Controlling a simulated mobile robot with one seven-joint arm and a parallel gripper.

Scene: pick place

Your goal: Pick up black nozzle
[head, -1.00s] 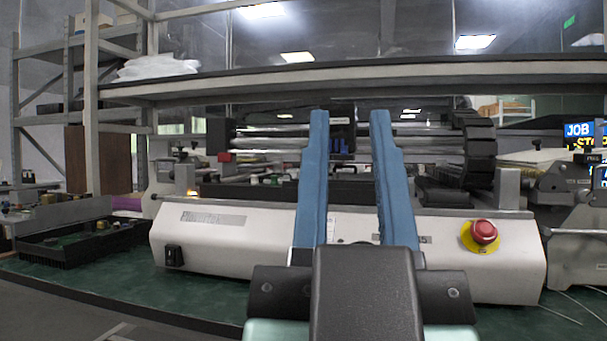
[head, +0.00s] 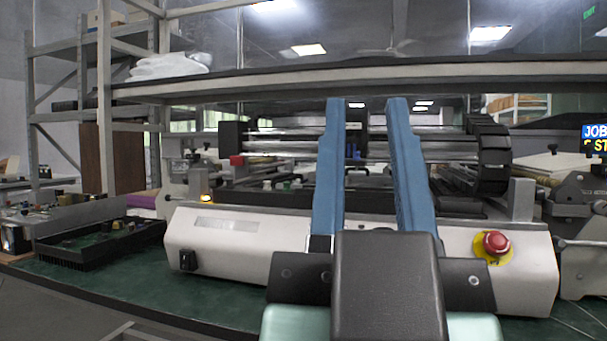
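My gripper (head: 367,101) reaches forward in the head view, its two long blue fingers pointing away and up. The fingers are apart, with nothing seen held between them. I cannot pick out a black nozzle for certain. Several small parts lie behind the white machine housing (head: 230,245), too small to name. The fingers and the dark gripper body hide part of the machine's middle.
A black tray (head: 75,258) with small parts sits at left on the green tabletop (head: 130,290). A red emergency button (head: 496,243) is on the housing at right. A shelf (head: 440,77) spans above the machine. A grey rack (head: 70,105) stands at back left.

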